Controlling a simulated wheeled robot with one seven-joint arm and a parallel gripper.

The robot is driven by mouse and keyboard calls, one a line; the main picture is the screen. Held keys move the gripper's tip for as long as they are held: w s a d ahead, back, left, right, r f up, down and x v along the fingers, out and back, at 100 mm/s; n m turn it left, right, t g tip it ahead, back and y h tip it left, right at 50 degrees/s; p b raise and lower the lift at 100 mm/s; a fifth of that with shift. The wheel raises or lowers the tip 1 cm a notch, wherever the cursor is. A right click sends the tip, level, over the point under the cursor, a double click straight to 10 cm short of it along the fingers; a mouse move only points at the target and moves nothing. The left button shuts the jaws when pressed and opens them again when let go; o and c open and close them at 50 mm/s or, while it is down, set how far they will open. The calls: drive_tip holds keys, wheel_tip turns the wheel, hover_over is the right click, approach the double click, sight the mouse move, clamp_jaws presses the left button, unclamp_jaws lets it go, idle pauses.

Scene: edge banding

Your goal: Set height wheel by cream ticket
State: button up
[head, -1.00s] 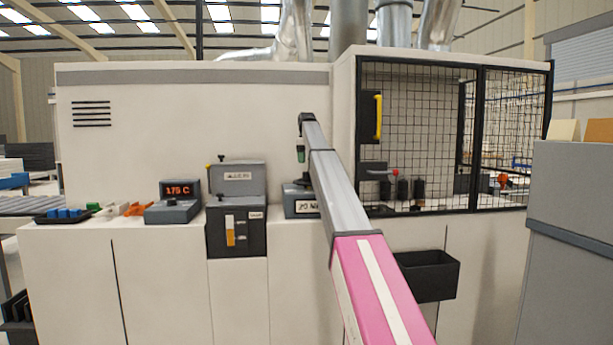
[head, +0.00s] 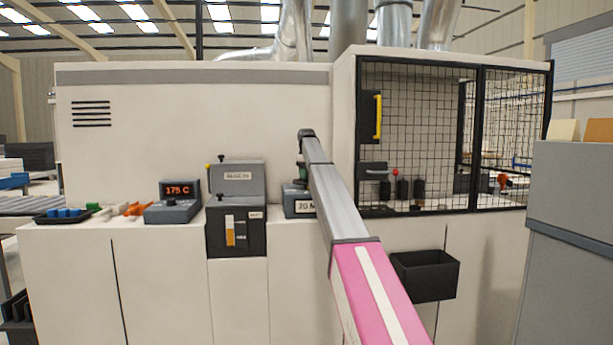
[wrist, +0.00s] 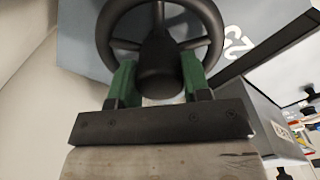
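A dark spoked handwheel (wrist: 209,18) fills the top of the wrist view, with a thick round hub (wrist: 159,72). My gripper (wrist: 159,75) has its green fingers apart, one on each side of the hub, near the wheel's lower rim. Whether they press on it cannot be told. In the head view my gripper (head: 302,172) is low over a grey unit (head: 297,198) with a partly hidden label starting "20"; my arm hides much of it. A cream card (head: 563,130) stands on the grey cabinet at right; no writing on it is readable.
Left of the unit are a dark grey box with an orange-marked gauge (head: 229,231) and a display reading 175 C (head: 178,190). A mesh guard (head: 420,130) stands right of my arm. A black bin (head: 428,277) hangs below it. An orange card (head: 599,131) stands beside the cream one.

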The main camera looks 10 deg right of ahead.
drive_tip(key=shift+m, duration=0.3)
drive_tip(key=m, duration=1.1)
drive_tip(key=shift+m, duration=0.3)
idle(0.6)
drive_tip(key=o, duration=0.9)
drive_tip(key=shift+r, duration=0.1)
